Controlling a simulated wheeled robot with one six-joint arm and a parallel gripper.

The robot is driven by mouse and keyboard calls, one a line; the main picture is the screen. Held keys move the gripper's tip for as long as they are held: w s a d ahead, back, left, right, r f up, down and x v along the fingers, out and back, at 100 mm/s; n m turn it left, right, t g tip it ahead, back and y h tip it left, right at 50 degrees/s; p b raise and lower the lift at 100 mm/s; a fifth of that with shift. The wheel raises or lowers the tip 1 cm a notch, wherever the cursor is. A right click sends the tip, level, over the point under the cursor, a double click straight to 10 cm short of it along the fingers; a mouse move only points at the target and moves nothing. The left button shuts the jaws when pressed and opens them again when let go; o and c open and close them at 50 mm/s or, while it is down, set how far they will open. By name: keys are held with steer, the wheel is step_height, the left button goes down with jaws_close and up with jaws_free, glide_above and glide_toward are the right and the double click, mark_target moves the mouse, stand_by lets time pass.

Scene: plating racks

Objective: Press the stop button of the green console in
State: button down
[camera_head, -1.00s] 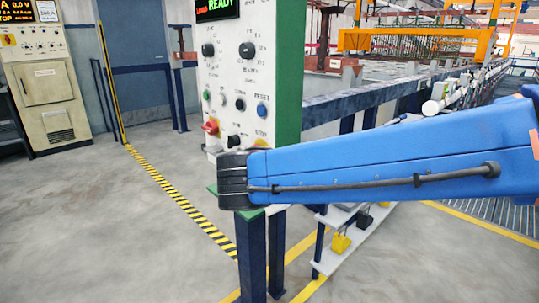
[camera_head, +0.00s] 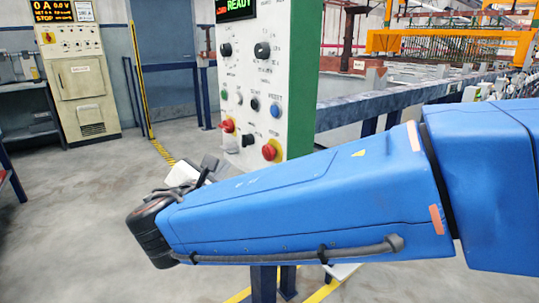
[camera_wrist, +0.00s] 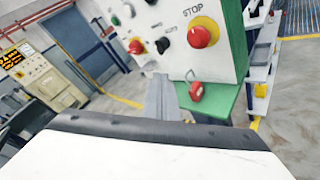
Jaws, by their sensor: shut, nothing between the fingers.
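The green console (camera_head: 302,90) has a white front panel and a green side. Its stop button (camera_head: 270,150) is a red mushroom head on a yellow base, low on the panel near the right edge. In the wrist view the stop button (camera_wrist: 203,32) sits under the printed word STOP, upper right of my gripper. My gripper (camera_wrist: 161,85) is shut and empty, its grey fingers pointing toward the panel below the button, apart from it. In the head view my gripper (camera_head: 208,164) shows partly behind my blue arm, left of and below the button.
Another red knob (camera_head: 228,125) and several small buttons sit near the stop button. A red padlock-like item (camera_wrist: 196,91) is by the console's green ledge (camera_wrist: 218,104). A cream cabinet (camera_head: 82,85) stands at the left. Open floor lies between.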

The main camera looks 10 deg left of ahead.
mark_target(262, 153)
steer(key=w+d, duration=0.5)
steer(key=w, duration=0.1)
steer(key=shift+w+d, duration=0.35)
steer(key=shift+w, duration=0.05)
stand_by(0.4)
steer(key=shift+d, duration=0.1)
stand_by(1.9)
steer(key=shift+w+d, duration=0.2)
steer(key=shift+w, duration=0.1)
steer(key=shift+w+d, duration=0.3)
steer(key=shift+w, duration=0.05)
stand_by(1.0)
steer(key=shift+s+a, duration=0.6)
steer(key=shift+s, duration=0.1)
